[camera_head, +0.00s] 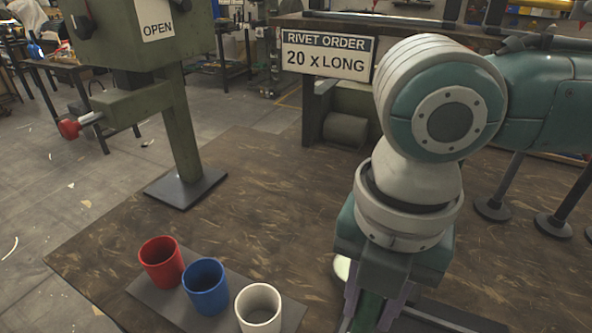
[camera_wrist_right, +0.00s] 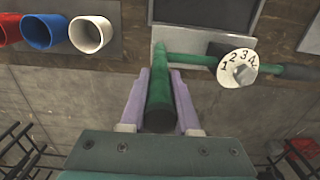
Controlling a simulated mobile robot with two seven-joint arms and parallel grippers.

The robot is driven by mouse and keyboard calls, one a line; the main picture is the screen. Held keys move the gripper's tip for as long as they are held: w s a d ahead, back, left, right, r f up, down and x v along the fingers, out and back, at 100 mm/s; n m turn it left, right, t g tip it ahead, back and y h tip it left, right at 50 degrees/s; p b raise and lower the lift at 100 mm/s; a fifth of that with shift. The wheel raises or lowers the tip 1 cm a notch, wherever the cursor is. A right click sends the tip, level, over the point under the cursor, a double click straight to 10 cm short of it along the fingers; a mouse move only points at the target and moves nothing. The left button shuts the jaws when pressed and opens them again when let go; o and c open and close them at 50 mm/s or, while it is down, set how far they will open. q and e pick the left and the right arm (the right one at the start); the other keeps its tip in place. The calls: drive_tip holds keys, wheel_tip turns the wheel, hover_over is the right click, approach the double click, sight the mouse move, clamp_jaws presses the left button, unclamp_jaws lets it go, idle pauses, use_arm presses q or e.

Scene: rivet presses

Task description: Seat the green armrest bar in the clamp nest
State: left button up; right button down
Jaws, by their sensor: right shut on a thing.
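My right gripper (camera_head: 378,308) points down at the front of the bench in the head view, with my forearm above it. In the right wrist view its pale purple fingers (camera_wrist_right: 161,105) are shut on a green bar (camera_wrist_right: 160,92), whose dark round end faces the camera. The bar shows only partly between the fingers in the head view (camera_head: 367,313). A second green length (camera_wrist_right: 195,60) runs crosswise beyond it, past a white numbered dial (camera_wrist_right: 238,69); I cannot tell whether the two green parts join. No clamp nest can be clearly made out. My left gripper is out of view.
Red (camera_head: 162,262), blue (camera_head: 206,286) and white (camera_head: 258,308) cups stand on a grey mat at the front left. A green press (camera_head: 180,130) with an OPEN sign and a rivet order sign (camera_head: 327,55) stand behind. The bench middle (camera_head: 260,200) is clear.

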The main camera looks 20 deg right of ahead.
drive_tip(key=w+d+f+b, duration=0.1)
drive_tip(key=w+d+b, duration=0.1)
drive_tip(key=w+d, duration=0.4)
drive_tip(key=shift+d, duration=0.6)
drive_tip(key=shift+w+f, duration=0.1)
drive_tip(key=shift+f, duration=0.15)
drive_tip(key=shift+f, duration=0.45)
drive_tip(key=shift+r, duration=0.1)
idle(0.6)
drive_tip(key=shift+p, duration=0.35)
idle(0.5)
drive_tip(key=shift+p, duration=0.3)
idle(0.6)
